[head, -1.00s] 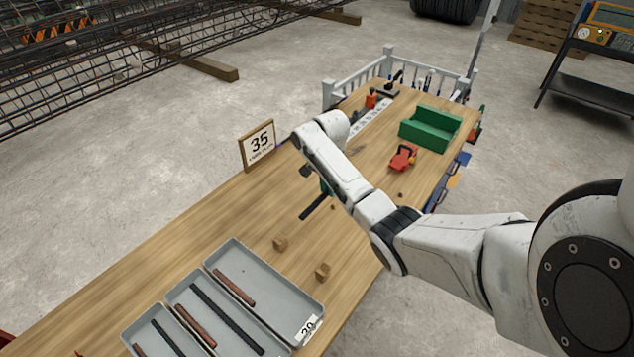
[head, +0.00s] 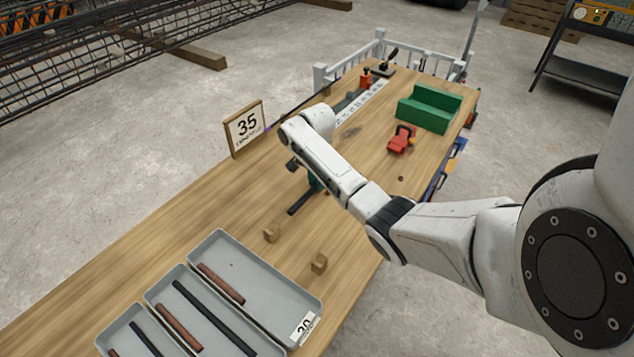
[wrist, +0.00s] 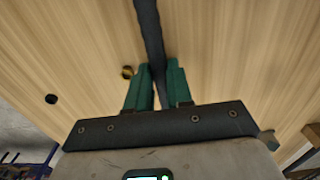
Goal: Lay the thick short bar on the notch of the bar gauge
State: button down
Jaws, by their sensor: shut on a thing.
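My gripper (head: 313,182) has green fingers and is shut on a dark bar (head: 299,203), held over the wooden table, partly hidden behind my arm. In the wrist view the dark bar (wrist: 149,30) runs up from between the two green fingertips (wrist: 159,82) to the top edge. I cannot tell how high above the table it is. A white strip with dark marks (head: 362,101), perhaps the bar gauge, lies toward the far end of the table. Its notch cannot be made out.
Grey trays (head: 282,283) with brown and dark bars stand at the near end. Two small wooden blocks (head: 272,233) lie near them. A framed "35" sign (head: 246,128) stands on the left edge. A green block (head: 429,108) and a red tool (head: 401,139) are farther right.

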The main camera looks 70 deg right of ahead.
jog(key=shift+r, duration=0.15)
jog(key=c, duration=1.3)
grip_release()
